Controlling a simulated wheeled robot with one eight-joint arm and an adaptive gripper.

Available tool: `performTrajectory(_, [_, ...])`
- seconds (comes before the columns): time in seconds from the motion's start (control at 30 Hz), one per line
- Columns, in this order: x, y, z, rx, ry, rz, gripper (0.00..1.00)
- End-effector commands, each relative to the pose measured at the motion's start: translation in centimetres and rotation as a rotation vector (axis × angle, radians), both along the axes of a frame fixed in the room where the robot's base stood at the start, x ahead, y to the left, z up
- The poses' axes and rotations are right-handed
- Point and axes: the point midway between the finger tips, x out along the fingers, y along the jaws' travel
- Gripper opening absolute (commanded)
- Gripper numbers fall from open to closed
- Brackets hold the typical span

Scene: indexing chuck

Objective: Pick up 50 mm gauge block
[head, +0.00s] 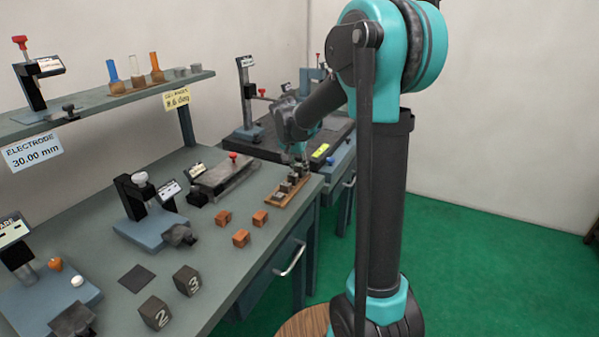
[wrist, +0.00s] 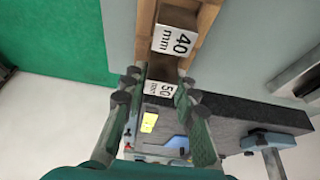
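The 50 mm gauge block (wrist: 160,89) is a dark block with a white "50 mm" label, seen in the wrist view between my fingertips. My gripper (wrist: 159,82) is open, one finger on each side of this block, with small gaps showing. In the head view my gripper (head: 296,160) is above the far end of the wooden block tray (head: 276,203). At that size I cannot tell the blocks' labels there. The 40 mm gauge block (wrist: 176,38) sits beside it in the same tray.
Three orange-brown cubes (head: 241,238) lie on the bench left of the tray. A dark surface plate (head: 320,140) with a yellow-labelled item (head: 320,152) lies beyond. The bench edge and drawers are to the right.

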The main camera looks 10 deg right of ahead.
Motion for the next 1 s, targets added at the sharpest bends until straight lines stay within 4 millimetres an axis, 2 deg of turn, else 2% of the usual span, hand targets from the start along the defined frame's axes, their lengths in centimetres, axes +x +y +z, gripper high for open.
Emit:
performTrajectory(0.03, [0.0, 0.0, 0.0, 0.0, 0.0, 0.0, 0.18])
performTrajectory(0.2, [0.0, 0.0, 0.0, 0.0, 0.0, 0.0, 0.0])
performTrajectory(0.67, [0.0, 0.0, 0.6, 0.0, 0.0, 0.0, 0.0])
performTrajectory(0.87, [0.0, 0.0, 3.0, 0.0, 0.0, 0.0, 0.0])
performTrajectory(1.0, [-0.1, 0.0, 6.5, 0.0, 0.0, 0.0, 0.0])
